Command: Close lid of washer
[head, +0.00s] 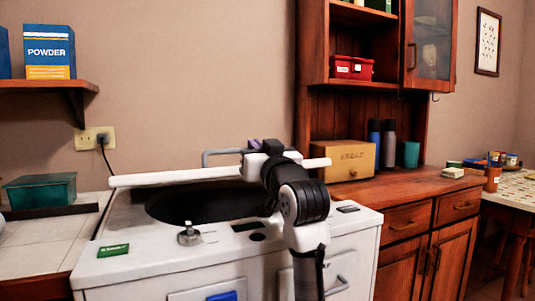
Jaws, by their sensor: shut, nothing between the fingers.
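The white washer (150,256) stands in front of me with its dark round tub opening (190,204) showing. Its white lid (160,179) shows as a thin, nearly level slab above the back of the opening, with a gap below it, so it is not flat on the washer. A grey bar handle (212,153) rises behind the lid's edge. My arm reaches over the washer's right side. My gripper (262,146) is at the lid's right part, shut and empty; its fingertips are partly hidden, and I cannot tell whether it touches the lid.
A tiled counter with a teal box (40,190) is at left. A wooden cabinet with a bread box (345,160) is at right. A shelf (45,86) hangs at upper left.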

